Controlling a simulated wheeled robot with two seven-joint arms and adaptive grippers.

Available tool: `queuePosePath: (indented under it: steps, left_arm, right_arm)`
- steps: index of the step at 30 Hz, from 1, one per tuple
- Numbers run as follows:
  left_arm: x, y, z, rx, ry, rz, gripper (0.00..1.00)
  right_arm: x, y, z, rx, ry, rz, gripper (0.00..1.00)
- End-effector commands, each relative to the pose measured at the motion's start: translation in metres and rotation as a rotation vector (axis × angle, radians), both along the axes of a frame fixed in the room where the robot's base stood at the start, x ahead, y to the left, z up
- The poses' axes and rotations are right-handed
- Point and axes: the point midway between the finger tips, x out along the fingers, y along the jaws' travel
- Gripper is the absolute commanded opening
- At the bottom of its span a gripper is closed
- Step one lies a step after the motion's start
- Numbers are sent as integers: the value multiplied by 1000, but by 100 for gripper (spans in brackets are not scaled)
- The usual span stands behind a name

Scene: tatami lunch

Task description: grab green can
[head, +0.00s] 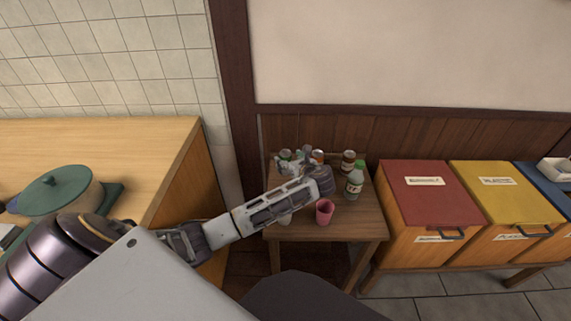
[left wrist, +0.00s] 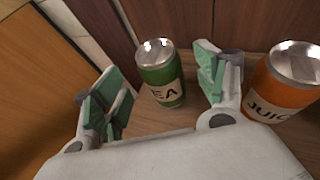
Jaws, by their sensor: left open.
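The green can (left wrist: 160,78) stands upright on the small wooden table, with a silver top and a pale label ending in "EA". In the left wrist view it is ahead of my open left gripper (left wrist: 163,88), between the lines of its two fingers and apart from them. In the head view the green can (head: 285,155) shows only in part behind my left gripper (head: 292,166), which reaches over the table. The right gripper is not in view.
An orange juice can (left wrist: 287,80) stands close outside the right finger. A brown-labelled jar (head: 348,161), a green-capped bottle (head: 354,182) and a pink cup (head: 324,212) share the small table (head: 365,228). A wooden counter (head: 160,150) is at left, bins (head: 425,195) at right.

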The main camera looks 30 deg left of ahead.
Motion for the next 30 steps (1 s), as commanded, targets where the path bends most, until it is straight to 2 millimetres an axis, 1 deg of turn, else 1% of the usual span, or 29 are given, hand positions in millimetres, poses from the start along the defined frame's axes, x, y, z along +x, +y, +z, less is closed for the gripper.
queuePosePath:
  steps: [3,12,28,29,30]
  left_arm:
    - [5,7,-6,1,0,1,72]
    - [18,29,-18,1,1,1,72]
    - [20,31,-18,0,0,-1,72]
    - [20,31,-18,0,0,-1,70]
    - [20,31,-18,0,0,-1,65]
  right_arm:
    - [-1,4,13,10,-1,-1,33]
    - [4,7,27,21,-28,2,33]
    - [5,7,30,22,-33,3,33]
    - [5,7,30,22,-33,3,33]
    - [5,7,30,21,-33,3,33]
